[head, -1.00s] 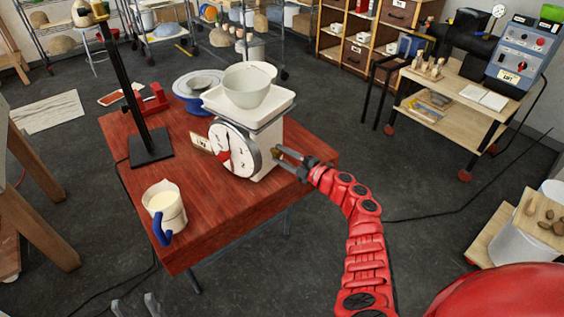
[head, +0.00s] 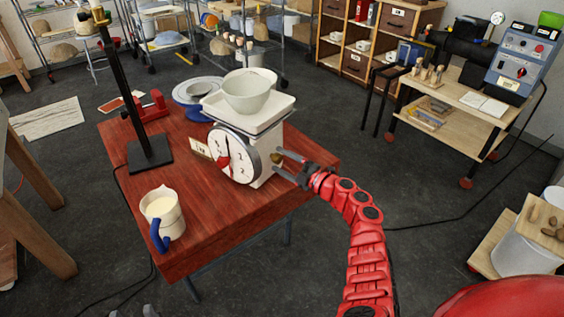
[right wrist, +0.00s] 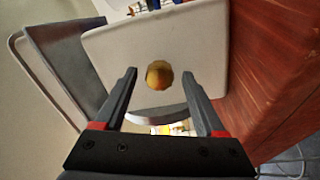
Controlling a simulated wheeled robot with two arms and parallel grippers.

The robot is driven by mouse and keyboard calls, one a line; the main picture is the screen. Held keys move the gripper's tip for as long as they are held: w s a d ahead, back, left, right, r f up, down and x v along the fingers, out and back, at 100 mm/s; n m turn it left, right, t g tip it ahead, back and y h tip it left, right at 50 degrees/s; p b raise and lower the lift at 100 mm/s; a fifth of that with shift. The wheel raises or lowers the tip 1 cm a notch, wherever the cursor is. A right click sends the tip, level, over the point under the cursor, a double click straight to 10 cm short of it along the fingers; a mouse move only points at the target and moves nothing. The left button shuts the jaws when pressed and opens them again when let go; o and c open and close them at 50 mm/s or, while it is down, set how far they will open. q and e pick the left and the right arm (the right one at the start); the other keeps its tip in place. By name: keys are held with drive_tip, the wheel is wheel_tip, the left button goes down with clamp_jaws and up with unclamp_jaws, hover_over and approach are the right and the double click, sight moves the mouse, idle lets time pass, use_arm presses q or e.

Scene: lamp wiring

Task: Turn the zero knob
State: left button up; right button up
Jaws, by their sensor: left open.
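The zero knob is a small brass-coloured knob (right wrist: 159,75) on the side of the white kitchen scale (head: 270,140). In the head view the knob (head: 276,157) shows small beside the dial. My right gripper (right wrist: 160,73) is open, with its two fingers apart and the knob between their tips in the picture. A gap shows on both sides of the knob. In the head view my right gripper (head: 279,161) reaches in from the right. The scale's round dial (head: 234,155) has a red pointer. Only the grey fingertips of my left gripper (head: 134,311) show at the bottom edge.
A pale bowl (head: 247,92) sits on the scale's pan. A jug with a blue handle (head: 163,212) stands at the table's front left. The table's front is mostly clear.

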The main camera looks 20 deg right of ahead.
drive_tip(key=b+v, duration=0.2)
drive_tip(key=v, duration=1.5)
drive_tip(key=shift+s, duration=0.2)
